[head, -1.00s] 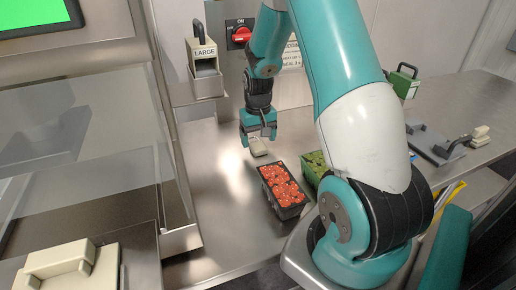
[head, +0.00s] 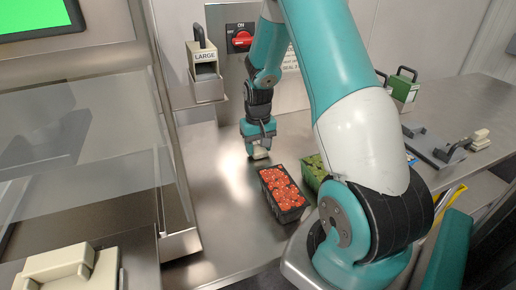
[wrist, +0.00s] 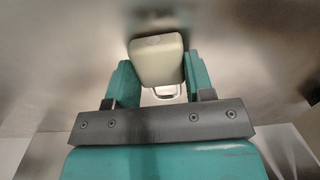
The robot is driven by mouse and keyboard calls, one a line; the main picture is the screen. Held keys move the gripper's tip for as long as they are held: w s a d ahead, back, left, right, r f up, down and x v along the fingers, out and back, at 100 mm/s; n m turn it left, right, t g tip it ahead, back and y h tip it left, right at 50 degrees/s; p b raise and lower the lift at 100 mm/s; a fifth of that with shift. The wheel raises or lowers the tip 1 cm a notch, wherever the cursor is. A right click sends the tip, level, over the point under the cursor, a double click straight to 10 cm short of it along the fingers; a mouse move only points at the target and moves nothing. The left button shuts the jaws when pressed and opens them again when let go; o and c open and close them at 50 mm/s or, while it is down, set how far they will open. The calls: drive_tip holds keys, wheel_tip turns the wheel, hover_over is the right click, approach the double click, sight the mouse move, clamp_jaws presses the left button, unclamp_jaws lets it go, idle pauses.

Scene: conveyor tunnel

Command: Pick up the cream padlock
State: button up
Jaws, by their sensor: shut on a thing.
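The cream padlock (wrist: 157,62) lies between the two teal fingers of my gripper (wrist: 157,80) in the wrist view. Its metal shackle (wrist: 163,92) points toward the gripper's palm. In the head view my gripper (head: 260,148) points down over the steel counter, shut on the padlock (head: 260,155), whose lower part shows below the fingers. The padlock is at or very near the counter top; I cannot tell whether it touches.
A black tray of tomatoes (head: 290,212) stands just right of and nearer than the gripper, with a tray of green produce (head: 314,176) beside it. A LARGE-labelled holder (head: 206,88) and red switch (head: 242,39) are behind. The counter (head: 222,205) left of the trays is clear.

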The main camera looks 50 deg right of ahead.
sight(258, 148)
wheel_tip(258, 148, up, 20)
drive_tip(key=p, duration=0.1)
drive_tip(key=shift+p, duration=0.3)
drive_tip(key=o, duration=0.4)
drive_tip(key=shift+f, duration=0.1)
drive_tip(key=c, duration=0.7)
